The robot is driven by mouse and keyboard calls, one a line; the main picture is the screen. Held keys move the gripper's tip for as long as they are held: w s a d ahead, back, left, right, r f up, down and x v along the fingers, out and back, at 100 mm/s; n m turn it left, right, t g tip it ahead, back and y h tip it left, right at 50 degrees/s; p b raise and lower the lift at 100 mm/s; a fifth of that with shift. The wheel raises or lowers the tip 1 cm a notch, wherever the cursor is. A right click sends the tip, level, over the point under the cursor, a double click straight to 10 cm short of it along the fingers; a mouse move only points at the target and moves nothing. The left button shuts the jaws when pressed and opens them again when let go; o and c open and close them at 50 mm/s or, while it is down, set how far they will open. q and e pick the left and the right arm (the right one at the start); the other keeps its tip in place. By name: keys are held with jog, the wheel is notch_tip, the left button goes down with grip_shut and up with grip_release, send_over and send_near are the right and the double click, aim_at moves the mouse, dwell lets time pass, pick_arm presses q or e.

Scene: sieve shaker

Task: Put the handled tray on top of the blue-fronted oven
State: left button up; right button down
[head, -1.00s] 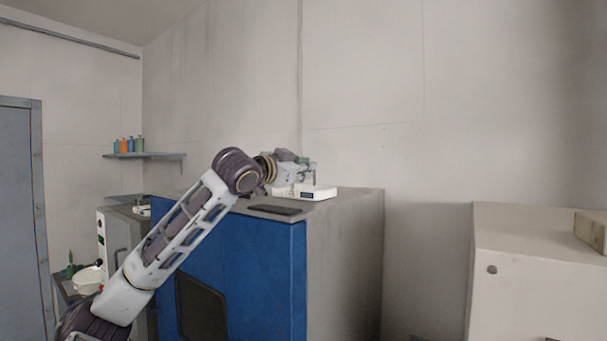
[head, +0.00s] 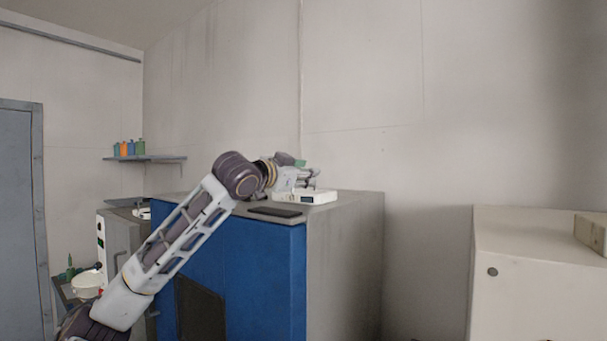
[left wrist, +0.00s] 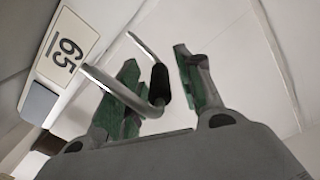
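The blue-fronted oven (head: 262,270) stands at centre-left, with a grey top and side. A white tray-like box (head: 318,197) with a small dark panel sits on its top. In the left wrist view a white surface bears a label (left wrist: 68,47) reading "65". A bent metal handle (left wrist: 120,92) with a black grip (left wrist: 160,84) shows beside it, probably the tray's. My left gripper (head: 314,179) is just above the white box. Its green-padded fingers (left wrist: 162,88) are apart, with the black grip between them and gaps visible. My right gripper is not in view.
A dark flat slab (head: 275,212) lies on the oven top near the front edge. A pale cabinet (head: 540,270) stands at the right. A wall shelf (head: 150,158) holds several bottles. Grey equipment (head: 120,232) stands left of the oven.

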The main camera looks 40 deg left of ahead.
pick_arm(q)
jog(key=shift+r, duration=0.15)
jog(key=shift+s+d+f+b, duration=0.1)
jog(key=shift+s+f+b, duration=0.1)
jog(key=shift+s+b, duration=0.9)
jog(key=shift+s+d+b, duration=0.15)
jog(key=shift+s+b, duration=0.4)
jog(key=shift+s, duration=0.55)
jog(key=shift+s+d+b, duration=0.1)
jog(key=shift+s+b, duration=0.4)
jog(key=shift+s, duration=0.6)
jog(key=s+b, duration=0.1)
jog(key=s, duration=0.2)
jog(key=shift+s+d+b, duration=0.15)
jog(key=shift+d+b, duration=0.05)
jog(key=shift+b, duration=0.1)
jog(key=shift+s+d+r+b, duration=0.15)
jog(key=shift+s+b, duration=0.2)
jog(key=shift+s, duration=0.7)
